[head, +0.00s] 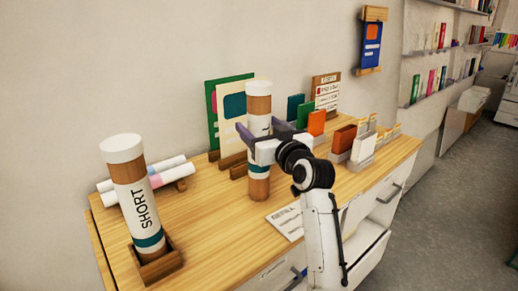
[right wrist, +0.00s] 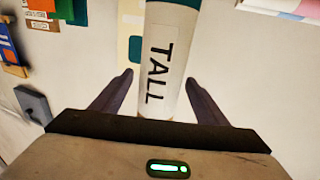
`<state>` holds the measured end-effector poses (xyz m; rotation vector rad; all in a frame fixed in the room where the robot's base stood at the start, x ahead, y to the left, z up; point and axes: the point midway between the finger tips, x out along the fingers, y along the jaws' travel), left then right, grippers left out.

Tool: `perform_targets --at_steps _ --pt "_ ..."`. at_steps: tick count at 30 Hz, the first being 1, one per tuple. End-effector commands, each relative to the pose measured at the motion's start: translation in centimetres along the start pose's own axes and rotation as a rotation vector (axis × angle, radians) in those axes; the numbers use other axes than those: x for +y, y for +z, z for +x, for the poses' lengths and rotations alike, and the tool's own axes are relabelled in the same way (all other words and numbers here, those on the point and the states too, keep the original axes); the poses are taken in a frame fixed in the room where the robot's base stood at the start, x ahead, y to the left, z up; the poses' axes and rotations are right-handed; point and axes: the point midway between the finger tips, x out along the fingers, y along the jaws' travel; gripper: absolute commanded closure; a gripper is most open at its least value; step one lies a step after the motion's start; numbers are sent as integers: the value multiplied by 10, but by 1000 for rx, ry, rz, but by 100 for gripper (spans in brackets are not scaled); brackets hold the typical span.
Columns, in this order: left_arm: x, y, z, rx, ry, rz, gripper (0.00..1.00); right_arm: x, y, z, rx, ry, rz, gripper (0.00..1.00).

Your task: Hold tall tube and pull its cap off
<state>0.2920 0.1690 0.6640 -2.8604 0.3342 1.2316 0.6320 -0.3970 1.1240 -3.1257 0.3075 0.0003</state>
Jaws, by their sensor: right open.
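The tall tube (head: 259,103) stands upright on the table, brown with a white label, a teal band and a white cap (head: 258,87) on top. My right gripper (head: 260,128) is at the tube's middle, below the cap, with a finger on either side. In the right wrist view the tube (right wrist: 165,55), marked TALL, runs between the spread fingers (right wrist: 160,80), with gaps on both sides. The fingers are open and not closed on it. The part of the tube nearest the palm is hidden there. My left gripper is not in view.
A SHORT tube (head: 128,185) with a white cap stands in a wooden holder (head: 158,269) at left. Rolled papers (head: 165,182) lie behind it. Green and cream boards (head: 212,92) stand behind the tall tube. Card boxes (head: 350,145) stand right. A paper sheet (head: 285,222) lies in front.

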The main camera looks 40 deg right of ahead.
Motion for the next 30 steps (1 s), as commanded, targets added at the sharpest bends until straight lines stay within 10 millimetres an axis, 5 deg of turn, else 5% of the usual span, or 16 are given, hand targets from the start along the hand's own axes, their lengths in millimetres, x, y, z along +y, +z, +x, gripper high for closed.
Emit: perform_targets --at_steps 8,18,26,30 --pt "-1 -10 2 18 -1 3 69 0 0 3 0 0 -1 34" --pt "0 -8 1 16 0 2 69 0 0 3 0 0 -1 92" --pt "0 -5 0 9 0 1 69 0 -3 2 3 0 -1 93" --pt "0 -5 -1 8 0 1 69 0 -22 3 7 0 -3 93"
